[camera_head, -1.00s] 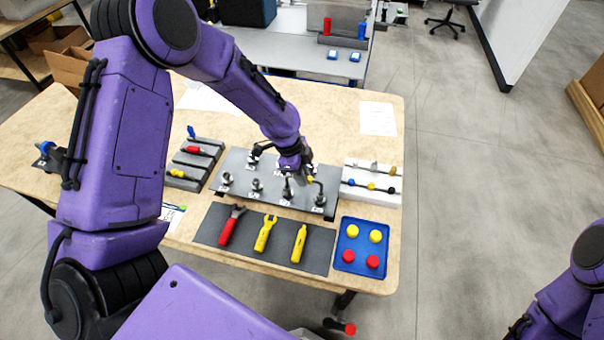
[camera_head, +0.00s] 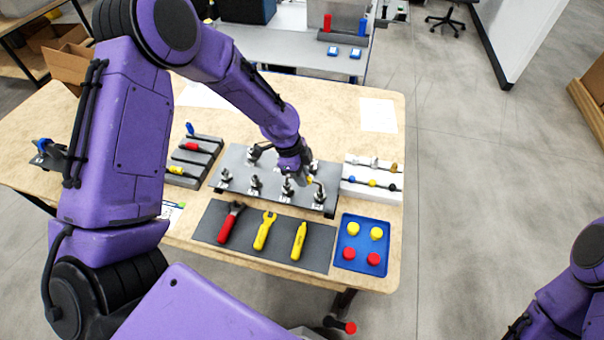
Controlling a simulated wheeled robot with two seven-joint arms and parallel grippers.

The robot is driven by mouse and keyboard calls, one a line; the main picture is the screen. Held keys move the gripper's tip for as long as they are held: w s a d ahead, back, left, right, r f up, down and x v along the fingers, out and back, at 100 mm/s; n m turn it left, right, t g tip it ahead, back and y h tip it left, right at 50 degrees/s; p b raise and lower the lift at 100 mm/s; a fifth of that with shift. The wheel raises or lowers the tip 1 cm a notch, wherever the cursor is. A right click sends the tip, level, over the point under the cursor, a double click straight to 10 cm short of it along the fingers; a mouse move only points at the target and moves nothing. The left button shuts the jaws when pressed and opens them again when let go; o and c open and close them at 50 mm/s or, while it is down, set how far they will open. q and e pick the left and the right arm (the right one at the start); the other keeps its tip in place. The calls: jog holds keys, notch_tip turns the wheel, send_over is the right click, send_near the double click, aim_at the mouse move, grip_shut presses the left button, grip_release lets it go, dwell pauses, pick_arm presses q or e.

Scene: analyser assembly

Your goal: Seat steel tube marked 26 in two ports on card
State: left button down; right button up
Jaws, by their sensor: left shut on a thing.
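The card (camera_head: 240,168) is a grey plate on the table, with several metal ports standing on it and small white labels beside them. My left gripper (camera_head: 305,180) reaches down over the right part of the card. It is shut on a thin bent steel tube (camera_head: 318,186), of which only a small part shows by the fingers at the right-hand ports. The marking 26 is too small to read. I cannot tell whether the tube's ends are inside the ports or just above them. My right arm shows at the lower right edge; its gripper is out of view.
A dark mat (camera_head: 212,222) with a red-handled tool and two yellow tools lies in front of the card. A blue tray (camera_head: 344,262) with red and yellow caps is at its right. A white rack (camera_head: 352,188) stands right, a grey rack (camera_head: 197,158) left.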

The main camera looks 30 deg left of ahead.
pick_arm(q)
jog(key=c, duration=1)
grip_release()
jog(key=shift+o, duration=0.2)
jog(key=b+v, duration=0.2)
jog(key=v, duration=0.8)
jog(key=shift+r, duration=0.25)
